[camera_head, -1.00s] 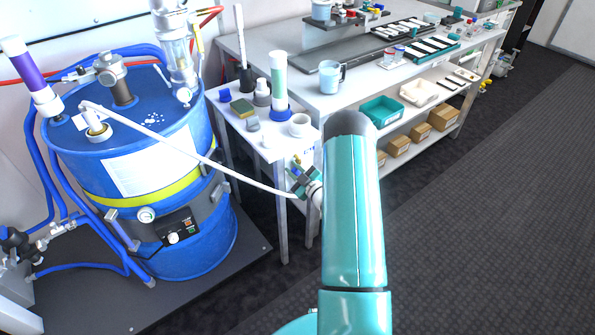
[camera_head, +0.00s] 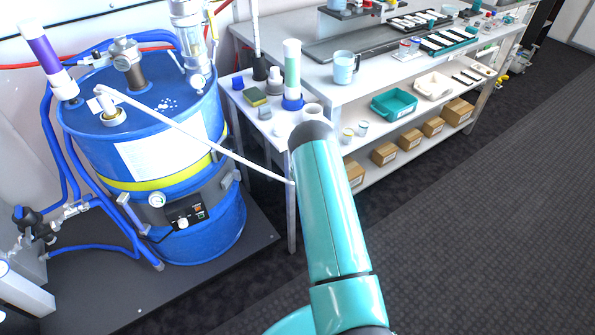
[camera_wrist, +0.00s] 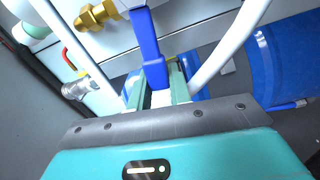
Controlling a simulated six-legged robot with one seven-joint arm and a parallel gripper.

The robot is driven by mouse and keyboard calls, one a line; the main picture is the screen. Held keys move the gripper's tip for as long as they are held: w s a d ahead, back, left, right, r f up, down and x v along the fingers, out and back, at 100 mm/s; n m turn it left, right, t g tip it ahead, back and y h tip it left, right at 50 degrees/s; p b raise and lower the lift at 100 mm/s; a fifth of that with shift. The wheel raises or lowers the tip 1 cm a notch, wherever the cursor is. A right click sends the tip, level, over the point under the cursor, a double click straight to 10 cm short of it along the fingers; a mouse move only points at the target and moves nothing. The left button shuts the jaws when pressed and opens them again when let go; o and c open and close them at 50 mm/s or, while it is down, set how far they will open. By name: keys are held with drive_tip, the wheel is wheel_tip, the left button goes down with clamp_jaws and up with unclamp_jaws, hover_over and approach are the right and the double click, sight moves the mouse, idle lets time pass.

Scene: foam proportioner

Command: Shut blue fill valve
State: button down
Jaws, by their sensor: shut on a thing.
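In the wrist view a flat blue lever (camera_wrist: 147,48), which looks like the blue fill valve's handle, runs down between the two green fingers of my gripper (camera_wrist: 158,86). The fingers are shut on its lower end. A small white part shows between the finger bases. The valve body under the lever is hard to make out. In the head view my teal arm hides the gripper and the valve.
In the wrist view, brass fittings (camera_wrist: 98,16) sit just left of the lever, and white tubes pass on both sides. In the head view, a small side table with bottles and a long white bench (camera_head: 375,75) stand behind my arm. The dark floor at right is clear.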

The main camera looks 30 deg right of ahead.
drive_tip(key=shift+f+n, duration=0.6)
drive_tip(key=shift+n, duration=0.2)
drive_tip(key=c, duration=1.3)
unclamp_jaws()
drive_tip(key=shift+w+f, duration=0.1)
drive_tip(key=s, duration=1.4)
drive_tip(key=shift+d, duration=0.2)
